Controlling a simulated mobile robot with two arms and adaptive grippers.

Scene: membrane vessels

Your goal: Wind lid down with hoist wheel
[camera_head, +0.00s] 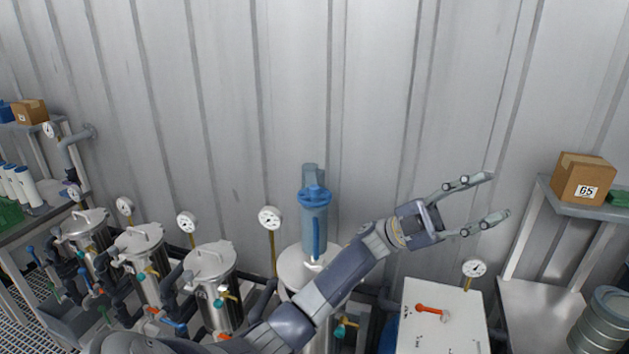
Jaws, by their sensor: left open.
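My left arm reaches in from the lower left and crosses in front of the fourth vessel. My left gripper (498,196) is open and empty, its fingers pointing right in front of the corrugated wall. Several steel vessels with round lids stand in a row; one lid (211,259) is left of centre, and it looks seated. The fourth vessel's pale top (292,264) is partly hidden by my arm. A blue upright cylinder (314,218) with a ribbed collar stands at that vessel. I cannot make out a hoist wheel. My right gripper is not in view.
A white cabinet (415,300) with an orange-red handle (432,311) stands below my gripper. A pressure gauge (474,268) rises beside it. At the right a shelf (560,198) carries a cardboard box (583,178). The wall space around the gripper is clear.

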